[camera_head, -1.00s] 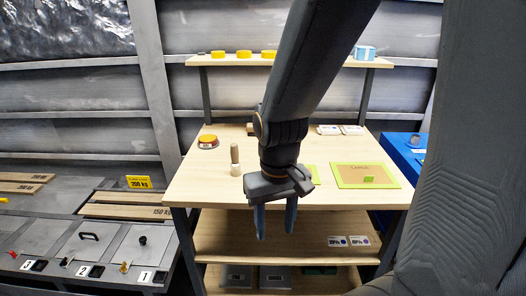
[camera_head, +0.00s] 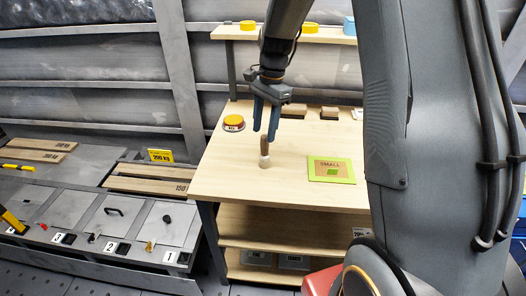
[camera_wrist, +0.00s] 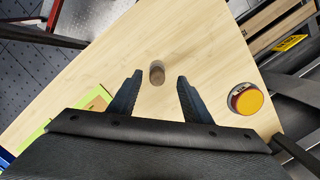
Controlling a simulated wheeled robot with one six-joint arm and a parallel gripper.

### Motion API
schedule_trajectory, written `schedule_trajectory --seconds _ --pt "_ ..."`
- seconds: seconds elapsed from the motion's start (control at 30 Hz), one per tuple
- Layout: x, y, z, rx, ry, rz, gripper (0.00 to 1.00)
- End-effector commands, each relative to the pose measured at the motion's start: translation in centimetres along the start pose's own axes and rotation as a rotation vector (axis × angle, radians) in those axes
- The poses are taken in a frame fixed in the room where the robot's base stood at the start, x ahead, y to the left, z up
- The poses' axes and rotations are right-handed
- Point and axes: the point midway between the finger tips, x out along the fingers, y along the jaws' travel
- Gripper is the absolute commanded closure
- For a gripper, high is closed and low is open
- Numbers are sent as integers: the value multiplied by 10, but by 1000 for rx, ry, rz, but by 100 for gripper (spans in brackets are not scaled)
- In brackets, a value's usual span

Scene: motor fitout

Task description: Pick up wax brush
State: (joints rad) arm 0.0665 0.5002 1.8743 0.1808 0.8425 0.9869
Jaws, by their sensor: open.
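The wax brush (camera_head: 264,151) stands upright on the wooden table, with a brown wooden handle above a pale round base. In the wrist view the brush (camera_wrist: 157,73) is seen nearly from above, ahead of the fingertips and between their lines. My gripper (camera_head: 266,135) points down over the table with its two blue-grey fingers near the brush handle. In the wrist view my gripper (camera_wrist: 157,76) is open, with nothing between the fingers. The fingers partly overlap the handle top in the head view, so the exact gap is hard to tell.
A green-edged SMALL mat (camera_head: 331,169) lies to the right. Small wooden blocks (camera_head: 329,112) sit at the back. A shelf (camera_head: 230,32) with yellow items is above. Table around the brush is clear.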

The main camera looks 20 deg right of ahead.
Motion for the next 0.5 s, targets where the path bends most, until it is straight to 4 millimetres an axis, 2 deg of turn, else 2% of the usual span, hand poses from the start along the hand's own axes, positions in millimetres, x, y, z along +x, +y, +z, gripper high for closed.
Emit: schedule_trajectory --seconds 0.27,0.5 --pt "25 2 -2 5 -1 1 55" --pt "56 5 -2 2 -2 3 55"
